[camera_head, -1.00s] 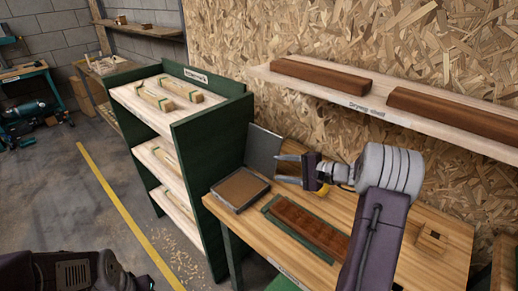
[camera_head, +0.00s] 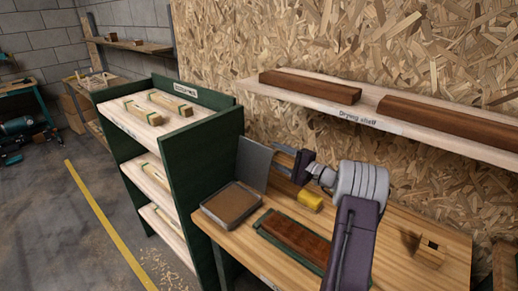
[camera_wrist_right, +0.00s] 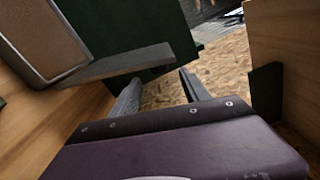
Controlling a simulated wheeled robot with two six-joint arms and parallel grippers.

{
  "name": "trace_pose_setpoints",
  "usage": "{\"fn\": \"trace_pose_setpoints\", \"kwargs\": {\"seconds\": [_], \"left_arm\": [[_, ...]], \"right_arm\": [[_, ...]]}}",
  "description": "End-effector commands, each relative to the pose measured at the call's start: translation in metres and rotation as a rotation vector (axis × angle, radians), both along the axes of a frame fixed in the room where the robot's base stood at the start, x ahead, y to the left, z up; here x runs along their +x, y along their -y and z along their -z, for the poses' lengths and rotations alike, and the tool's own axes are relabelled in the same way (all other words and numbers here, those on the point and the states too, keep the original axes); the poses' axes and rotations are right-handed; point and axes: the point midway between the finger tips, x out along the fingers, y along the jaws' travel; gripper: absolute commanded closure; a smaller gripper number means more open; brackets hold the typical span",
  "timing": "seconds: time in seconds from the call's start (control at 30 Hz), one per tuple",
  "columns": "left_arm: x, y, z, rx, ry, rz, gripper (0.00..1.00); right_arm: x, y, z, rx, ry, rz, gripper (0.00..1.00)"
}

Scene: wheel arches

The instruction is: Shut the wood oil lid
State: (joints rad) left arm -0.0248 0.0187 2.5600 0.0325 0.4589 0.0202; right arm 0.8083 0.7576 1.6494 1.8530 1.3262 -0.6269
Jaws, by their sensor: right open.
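The wood oil seems to be the shallow grey square tin (camera_head: 231,204) with a brown surface inside, at the left end of the wooden bench. Its grey lid (camera_head: 253,163) stands open, roughly upright, along the tin's back side. My right gripper (camera_head: 277,156) is open and empty, its fingertips close to the lid's right edge; contact cannot be told. In the right wrist view the tin (camera_wrist_right: 62,35) is at upper left, the lid (camera_wrist_right: 115,66) shows nearly edge-on, and my open fingers (camera_wrist_right: 160,77) point past its end. My left gripper is not in view.
A yellow block (camera_head: 310,200) lies below my right gripper. A reddish-brown board in a green tray (camera_head: 262,228) lies right of the tin. A green rack (camera_head: 205,150) stands left of the bench. The drying shelf (camera_head: 350,107) with brown boards overhangs behind.

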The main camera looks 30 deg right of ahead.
Motion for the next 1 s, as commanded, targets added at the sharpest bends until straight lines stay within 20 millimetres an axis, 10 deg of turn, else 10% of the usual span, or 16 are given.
{"fn": "trace_pose_setpoints", "kwargs": {"seconds": [0.3,0.67,0.87,1.0], "left_arm": [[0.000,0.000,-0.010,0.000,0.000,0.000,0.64],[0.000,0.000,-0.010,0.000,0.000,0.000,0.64],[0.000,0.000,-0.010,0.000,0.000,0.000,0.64],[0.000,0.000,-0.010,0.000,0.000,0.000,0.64]], "right_arm": [[0.058,-0.025,-0.001,0.000,-0.001,-0.003,0.46],[0.068,-0.029,0.000,-0.001,-0.002,-0.001,0.46],[0.068,-0.029,0.000,-0.001,-0.002,-0.001,0.96],[0.068,-0.029,0.000,-0.001,-0.002,-0.001,1.00]]}}
